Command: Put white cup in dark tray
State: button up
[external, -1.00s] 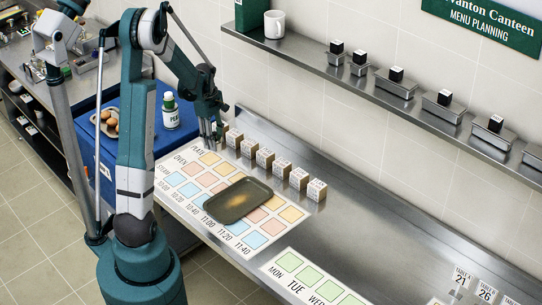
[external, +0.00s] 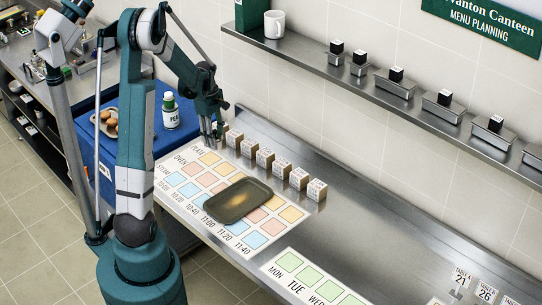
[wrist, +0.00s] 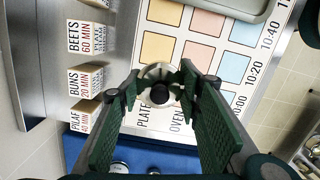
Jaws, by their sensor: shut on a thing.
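A white cup (external: 274,24) stands upright on the wall shelf. My gripper (external: 217,137) is low over the sheet's far-left end, left of the tray. In the wrist view my gripper (wrist: 160,88) is shut on a small round whitish thing (wrist: 159,70) with a dark centre. The fingers hide much of it, and I cannot tell whether it is a cup.
Several labelled blocks (external: 265,158) stand in a row behind the sheet. A blue surface (external: 163,138) at the left holds a white bottle (external: 171,112) and a plate of brown round food (external: 106,119). Small metal tins (external: 395,83) line the shelf.

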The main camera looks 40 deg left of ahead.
jog(key=s+d+m, duration=0.1)
jog(key=s+d, duration=0.2)
jog(key=d, duration=0.7)
jog(key=m, duration=0.1)
send_over(239, 201)
jog(key=shift+a+r+b, duration=0.2)
jog(key=shift+r+b, duration=0.15)
jog(key=shift+f, duration=0.15)
jog(key=shift+f, duration=2.75)
jog(key=shift+f, duration=0.1)
jog(key=shift+f+b, duration=0.45)
jog(key=shift+f, duration=1.55)
jog(key=shift+f, duration=0.15)
